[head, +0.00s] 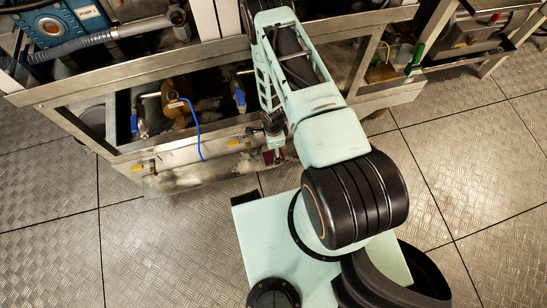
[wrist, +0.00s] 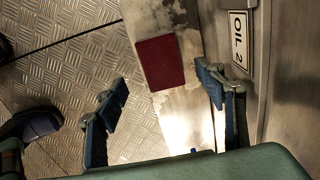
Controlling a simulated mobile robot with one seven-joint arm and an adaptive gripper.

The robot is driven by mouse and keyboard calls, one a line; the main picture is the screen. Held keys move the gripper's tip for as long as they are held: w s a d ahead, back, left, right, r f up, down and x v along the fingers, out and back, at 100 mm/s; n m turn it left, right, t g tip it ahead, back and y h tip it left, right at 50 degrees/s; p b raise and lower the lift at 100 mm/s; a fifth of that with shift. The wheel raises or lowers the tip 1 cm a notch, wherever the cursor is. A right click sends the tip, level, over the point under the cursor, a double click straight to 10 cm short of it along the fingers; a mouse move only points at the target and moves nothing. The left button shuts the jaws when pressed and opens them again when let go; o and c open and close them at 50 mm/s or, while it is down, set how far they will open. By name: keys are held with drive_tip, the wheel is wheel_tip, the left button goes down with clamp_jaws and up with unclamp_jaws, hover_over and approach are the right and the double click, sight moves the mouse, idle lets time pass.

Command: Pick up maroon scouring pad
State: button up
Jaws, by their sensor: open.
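The maroon scouring pad (wrist: 160,62) is a flat dark-red rectangle in the wrist view. It lies on a worn, pale metal ledge beside the machine's side wall. My gripper (wrist: 160,95) is open, with one blue-grey finger on each side, and nothing is between the fingers. The pad shows beyond the fingertips, roughly in line with the gap between them. In the head view my gripper (head: 273,143) is at the frame's low front edge, and a small dark-red patch of the pad (head: 270,157) shows just below it, partly hidden.
A steel wall with an "OIL 2" label (wrist: 239,38) stands close to the right finger in the wrist view. Chequered floor plates (wrist: 70,60) lie left of the ledge. In the head view, pipes, blue valves (head: 140,118) and a blue cable (head: 197,130) fill the frame.

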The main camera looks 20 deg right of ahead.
sight(272, 156)
drive_tip(key=f+b, duration=0.1)
drive_tip(key=f, duration=0.1)
drive_tip(key=f+b, duration=0.1)
drive_tip(key=f, duration=0.2)
drive_tip(key=shift+w+a+f, duration=0.1)
drive_tip(key=shift+a+f, duration=0.1)
drive_tip(key=c, duration=1.2)
drive_tip(key=shift+c, duration=0.2)
drive_tip(key=shift+r, duration=0.1)
